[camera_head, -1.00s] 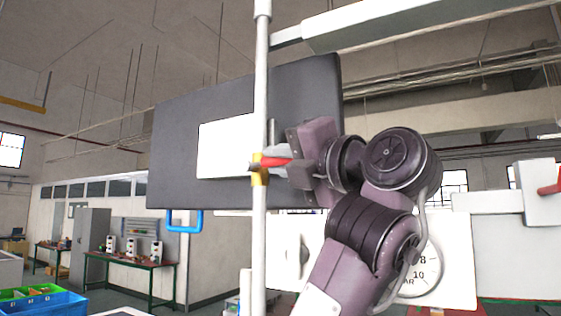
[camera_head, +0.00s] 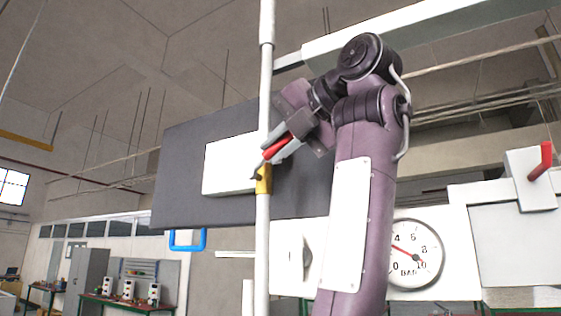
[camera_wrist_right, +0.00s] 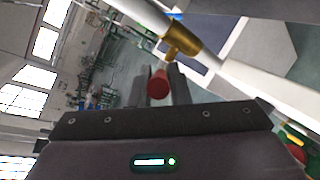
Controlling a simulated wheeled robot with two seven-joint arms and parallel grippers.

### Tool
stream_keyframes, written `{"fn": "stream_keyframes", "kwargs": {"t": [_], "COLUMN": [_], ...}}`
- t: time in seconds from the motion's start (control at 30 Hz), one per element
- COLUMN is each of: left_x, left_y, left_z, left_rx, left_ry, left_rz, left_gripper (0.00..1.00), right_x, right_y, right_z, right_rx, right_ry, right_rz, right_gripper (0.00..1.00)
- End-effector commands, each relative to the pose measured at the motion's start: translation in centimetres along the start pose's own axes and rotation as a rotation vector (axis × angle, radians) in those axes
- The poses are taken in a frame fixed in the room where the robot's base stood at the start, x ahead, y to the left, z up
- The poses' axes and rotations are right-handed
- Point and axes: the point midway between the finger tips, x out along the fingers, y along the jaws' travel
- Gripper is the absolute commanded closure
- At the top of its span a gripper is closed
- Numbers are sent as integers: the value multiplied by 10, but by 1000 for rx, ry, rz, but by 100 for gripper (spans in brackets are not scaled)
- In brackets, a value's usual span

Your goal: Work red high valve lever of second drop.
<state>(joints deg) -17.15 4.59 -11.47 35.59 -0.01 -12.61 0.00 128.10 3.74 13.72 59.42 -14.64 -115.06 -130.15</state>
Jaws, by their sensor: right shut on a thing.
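The red valve lever (camera_head: 275,150) sits on a brass valve body (camera_head: 263,180) on the white vertical drop pipe (camera_head: 263,240). The lever tilts up and to the right from the valve. My right gripper (camera_head: 284,148) is shut on the lever, its fingers on either side of it. In the right wrist view the red lever end (camera_wrist_right: 158,84) shows between the two fingers, with the brass valve (camera_wrist_right: 180,42) on the pipe beyond. My left gripper is not in view.
A dark grey panel with a white plate (camera_head: 230,165) stands behind the pipe. A pressure gauge (camera_head: 414,254) is at lower right. Another red lever (camera_head: 541,160) is on a white box at far right. A white beam (camera_head: 400,30) runs overhead.

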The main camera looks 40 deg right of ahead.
Motion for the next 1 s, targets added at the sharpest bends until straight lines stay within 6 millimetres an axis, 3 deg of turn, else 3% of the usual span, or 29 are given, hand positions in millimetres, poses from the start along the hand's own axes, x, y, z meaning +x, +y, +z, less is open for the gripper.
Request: {"fn": "stream_keyframes", "kwargs": {"t": [0.83,0.87,1.0], "left_x": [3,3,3], "left_y": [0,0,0], "left_z": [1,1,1], "left_rx": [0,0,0], "left_ry": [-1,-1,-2], "left_rz": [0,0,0], "left_gripper": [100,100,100], "right_x": [2,2,2], "right_y": [6,6,6], "right_z": [4,4,4], "right_rx": [-26,-26,-26], "right_ry": [46,46,47], "right_rz": [-63,-63,-64], "right_gripper": [100,80,62]}}
